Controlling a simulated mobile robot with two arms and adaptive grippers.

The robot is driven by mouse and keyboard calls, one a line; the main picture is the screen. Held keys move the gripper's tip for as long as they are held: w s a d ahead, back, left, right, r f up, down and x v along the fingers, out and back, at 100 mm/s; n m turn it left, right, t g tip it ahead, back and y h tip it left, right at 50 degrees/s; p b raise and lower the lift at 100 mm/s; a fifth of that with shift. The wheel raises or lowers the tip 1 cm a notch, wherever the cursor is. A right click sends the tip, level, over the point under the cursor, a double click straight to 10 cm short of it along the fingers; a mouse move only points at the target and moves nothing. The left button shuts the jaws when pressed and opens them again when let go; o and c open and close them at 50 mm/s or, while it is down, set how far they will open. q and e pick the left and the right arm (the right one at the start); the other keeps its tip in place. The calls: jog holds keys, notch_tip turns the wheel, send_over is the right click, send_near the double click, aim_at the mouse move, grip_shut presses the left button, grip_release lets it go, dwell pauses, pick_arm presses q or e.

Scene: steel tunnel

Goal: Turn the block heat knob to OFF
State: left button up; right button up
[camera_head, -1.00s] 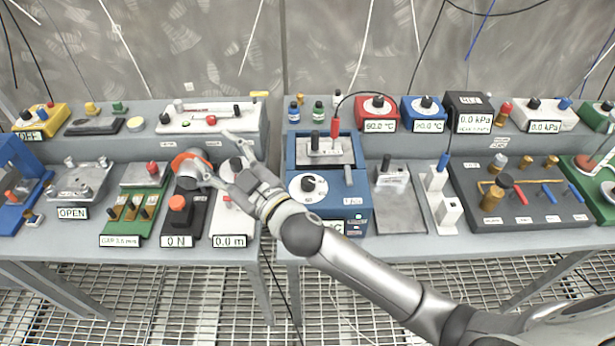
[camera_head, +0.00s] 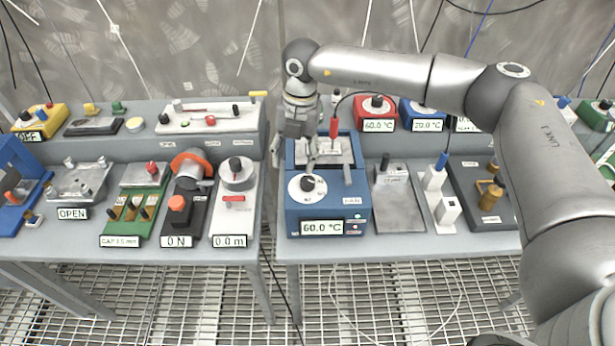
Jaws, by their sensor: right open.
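The blue block unit (camera_head: 296,215) stands at the front left of the right-hand bench, and its display (camera_head: 322,228) reads 60.0 °C. On its top is a white dial with a black knob (camera_head: 308,183); the dial's marks are too small to read. My right gripper (camera_head: 294,163) points down over the unit's left part, just behind and above the knob. Its fingers are spread and hold nothing; I cannot tell any contact with the knob. A red probe (camera_head: 334,127) with a black cable stands in the unit's rear plate. My left gripper is out of view.
A red unit (camera_head: 378,125) reading 60.0 °C and a blue unit (camera_head: 428,125) reading 20.0 °C stand on the raised shelf behind. A grey plate (camera_head: 399,205) lies right of the block unit. My right arm hides the shelf's right part. A gap separates the two benches.

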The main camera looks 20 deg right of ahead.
aim_at(307, 181)
jog(key=shift+m+h, duration=0.3)
jog(key=shift+h, duration=0.3)
jog(key=d+f+p, duration=0.1)
jog(key=f, duration=0.1)
jog(key=d+f+p, duration=0.1)
jog(key=f, duration=0.2)
jog(key=d+f+p, duration=0.1)
jog(key=f, duration=0.2)
jog(key=shift+w+d+f+p, duration=0.1)
jog(key=shift+w+p, duration=0.25)
jog(key=shift+f, duration=0.7)
